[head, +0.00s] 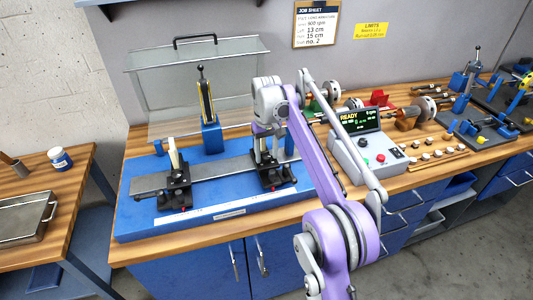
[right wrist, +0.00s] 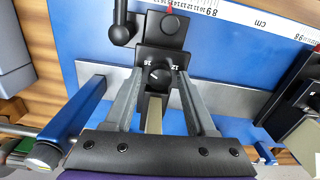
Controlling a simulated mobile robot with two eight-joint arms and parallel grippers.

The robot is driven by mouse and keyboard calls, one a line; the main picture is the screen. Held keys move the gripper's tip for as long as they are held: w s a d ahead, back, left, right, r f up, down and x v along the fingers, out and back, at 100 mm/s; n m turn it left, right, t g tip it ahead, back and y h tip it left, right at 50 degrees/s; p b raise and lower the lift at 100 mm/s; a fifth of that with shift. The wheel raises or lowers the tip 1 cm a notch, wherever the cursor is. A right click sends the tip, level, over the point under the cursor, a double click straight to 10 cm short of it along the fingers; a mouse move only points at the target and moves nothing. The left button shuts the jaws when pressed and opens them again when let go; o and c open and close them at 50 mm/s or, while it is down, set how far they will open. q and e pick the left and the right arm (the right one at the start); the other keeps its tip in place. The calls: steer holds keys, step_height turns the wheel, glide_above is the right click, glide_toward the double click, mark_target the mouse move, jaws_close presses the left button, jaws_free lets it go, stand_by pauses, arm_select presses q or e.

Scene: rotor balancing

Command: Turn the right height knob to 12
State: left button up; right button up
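The right height knob (right wrist: 158,77) is a round black knob on the black plate of the right support (head: 273,175). In the right wrist view a white 12 is readable beside it, but its exact setting is too small to read. My right gripper (right wrist: 160,74) is open, with one grey finger on each side of the knob. I cannot tell whether the fingers touch it. In the head view my right gripper (head: 264,150) points down over the right support and hides its upper part. My left gripper is not in view.
The left support (head: 175,180) stands on the same rail of the blue base (head: 140,225). A clear cover (head: 150,60) with a black handle is behind. A control box (head: 362,150) showing READY stands to the right, near my right arm. A job sheet (head: 316,24) hangs on the wall.

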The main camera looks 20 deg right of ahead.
jaws_close()
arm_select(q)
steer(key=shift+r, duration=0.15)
arm_select(e)
steer(key=m+p, duration=0.1)
steer(key=m, duration=0.2)
steer(key=shift+r+m+p, duration=0.1)
steer(key=shift+m+p, duration=0.2)
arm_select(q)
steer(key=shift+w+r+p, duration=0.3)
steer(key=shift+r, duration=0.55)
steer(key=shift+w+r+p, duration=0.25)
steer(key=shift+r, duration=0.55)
arm_select(e)
steer(key=shift+m, duration=1.9)
steer(key=shift+o, duration=1.3)
jaws_free()
